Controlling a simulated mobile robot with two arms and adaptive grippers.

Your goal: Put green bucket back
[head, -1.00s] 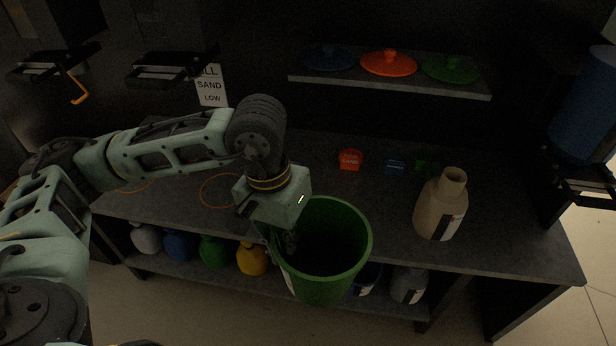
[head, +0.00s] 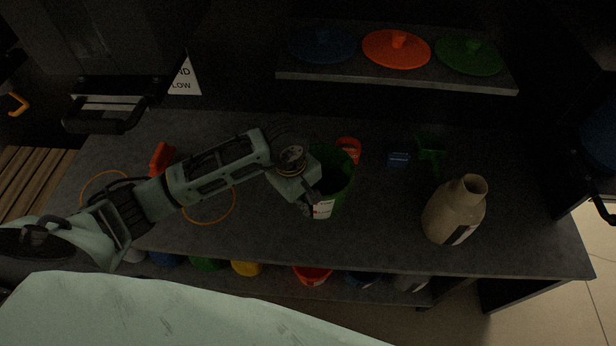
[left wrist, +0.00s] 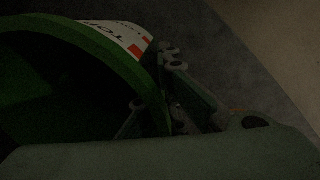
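The green bucket (head: 340,187) is upright over the middle of the grey workbench, with a white label on its side. I cannot tell whether its base touches the bench. My left gripper (head: 314,196) is at the bucket's left wall. In the left wrist view the bucket (left wrist: 70,45) fills the left side, and my left gripper (left wrist: 158,98) has its fingers on either side of the wall, shut on the rim. The arm hides part of the bucket. My right gripper is not in view.
A beige bottle (head: 455,212) stands to the right on the bench. Small red (head: 348,149), blue (head: 398,158) and green (head: 430,152) items lie behind. Blue, orange and green lids (head: 470,54) rest on the upper shelf. Several coloured containers (head: 247,268) are below. The bench between bucket and bottle is clear.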

